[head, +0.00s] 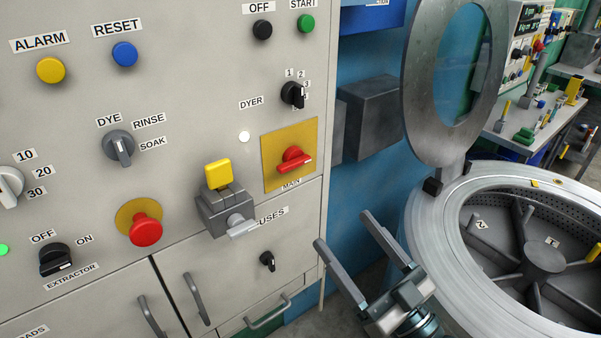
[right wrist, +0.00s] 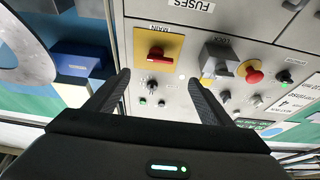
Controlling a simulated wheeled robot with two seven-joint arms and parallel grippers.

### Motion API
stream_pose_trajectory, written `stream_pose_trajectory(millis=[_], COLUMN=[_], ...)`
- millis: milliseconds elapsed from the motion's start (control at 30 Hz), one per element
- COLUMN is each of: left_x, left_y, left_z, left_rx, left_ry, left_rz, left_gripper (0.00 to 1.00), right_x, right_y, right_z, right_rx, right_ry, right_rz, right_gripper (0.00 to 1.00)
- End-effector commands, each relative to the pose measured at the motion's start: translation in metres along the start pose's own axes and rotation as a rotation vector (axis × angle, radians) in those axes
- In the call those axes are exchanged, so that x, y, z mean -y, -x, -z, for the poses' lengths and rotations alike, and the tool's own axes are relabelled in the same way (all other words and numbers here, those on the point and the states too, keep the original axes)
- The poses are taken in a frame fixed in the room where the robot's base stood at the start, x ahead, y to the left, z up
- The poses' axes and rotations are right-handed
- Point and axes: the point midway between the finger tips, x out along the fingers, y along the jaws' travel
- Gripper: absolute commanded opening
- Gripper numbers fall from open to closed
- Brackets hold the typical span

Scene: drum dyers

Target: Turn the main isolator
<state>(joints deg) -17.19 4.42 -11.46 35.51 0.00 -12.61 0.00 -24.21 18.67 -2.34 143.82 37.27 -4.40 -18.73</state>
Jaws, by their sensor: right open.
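The main isolator is a red rotary handle (head: 294,160) on a yellow plate (head: 270,175), with the label MAIN below it, at the right side of the grey panel. In the right wrist view the red handle (right wrist: 156,53) shows ahead, between the fingers. My right gripper (head: 352,254) is open and empty, below and to the right of the isolator, apart from it. The same gripper shows in the right wrist view (right wrist: 158,88). My left gripper is not in view.
Left of the isolator, a grey lock-like fitting with a yellow tab (head: 218,174) sticks out from the panel (head: 190,60). A red mushroom button (head: 145,229) and a DYE/RINSE/SOAK selector (head: 119,147) are further left. A drum (head: 440,230) with its round lid open (head: 418,110) stands at right.

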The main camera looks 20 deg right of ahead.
Motion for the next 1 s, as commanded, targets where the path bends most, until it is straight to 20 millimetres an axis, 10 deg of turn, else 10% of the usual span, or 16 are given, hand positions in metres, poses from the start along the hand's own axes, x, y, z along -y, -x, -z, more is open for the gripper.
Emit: stream_pose_trajectory(millis=[1000], left_x=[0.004], left_y=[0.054], left_z=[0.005], left_rx=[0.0], left_ry=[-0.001], left_rz=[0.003], left_gripper=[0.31], right_x=[0.0], right_y=[-0.149], right_z=[0.002], right_rx=[-0.001], right_ry=[-0.002], right_rz=[0.0], right_gripper=[0.75])
